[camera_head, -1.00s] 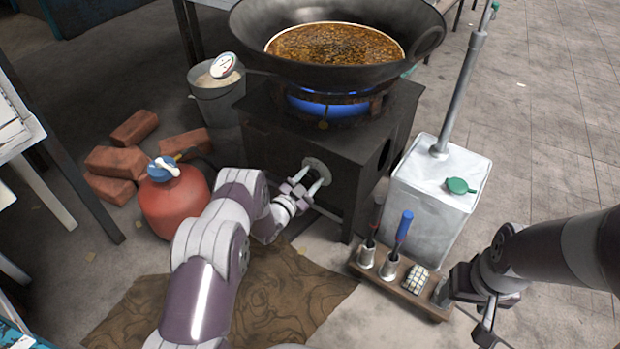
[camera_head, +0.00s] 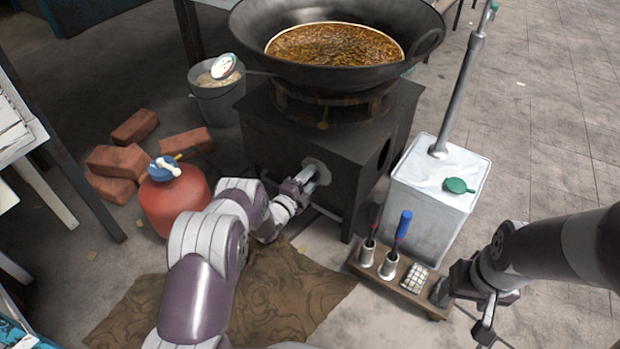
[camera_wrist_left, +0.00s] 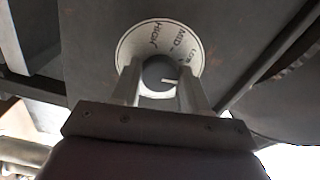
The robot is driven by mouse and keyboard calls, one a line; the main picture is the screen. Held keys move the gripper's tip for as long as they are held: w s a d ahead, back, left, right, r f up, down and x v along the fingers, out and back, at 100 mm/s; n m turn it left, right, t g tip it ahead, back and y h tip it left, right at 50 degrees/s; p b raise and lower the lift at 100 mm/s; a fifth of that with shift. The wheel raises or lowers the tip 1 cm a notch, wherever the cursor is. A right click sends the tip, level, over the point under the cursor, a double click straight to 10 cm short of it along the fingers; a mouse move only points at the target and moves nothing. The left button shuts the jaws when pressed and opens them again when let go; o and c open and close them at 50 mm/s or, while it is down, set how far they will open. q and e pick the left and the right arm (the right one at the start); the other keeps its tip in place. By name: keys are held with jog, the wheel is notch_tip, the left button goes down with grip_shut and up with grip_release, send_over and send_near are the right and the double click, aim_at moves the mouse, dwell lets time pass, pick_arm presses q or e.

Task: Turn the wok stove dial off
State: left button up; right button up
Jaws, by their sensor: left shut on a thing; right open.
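The dark metal stove (camera_head: 275,138) stands in the middle of the head view with the large wok (camera_head: 330,60) on top, holding brown liquid. No flame shows in the burner ring (camera_head: 330,108) now. The dial plate (camera_head: 324,167) is on the stove's front face. My left gripper (camera_head: 308,176) is shut on the knob, a finger on each side (camera_wrist_left: 160,90). My right gripper (camera_head: 487,325) is open at the lower right, away from the stove.
A red gas tank (camera_head: 172,203) with a blue valve and several bricks (camera_head: 118,160) are left of the stove. A silver can (camera_head: 436,185) and a wooden rack (camera_head: 415,298) with tools are to the right. A bucket (camera_head: 218,100) stands behind left.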

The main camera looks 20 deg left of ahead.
pick_arm(q)
jog(key=shift+m, duration=1)
jog(key=o, duration=1)
jog(key=shift+o, duration=0.2)
jog(key=shift+r, duration=0.1)
jog(key=p+v, duration=0.6)
jog(key=v, duration=0.6)
jog(key=shift+s, duration=0.35)
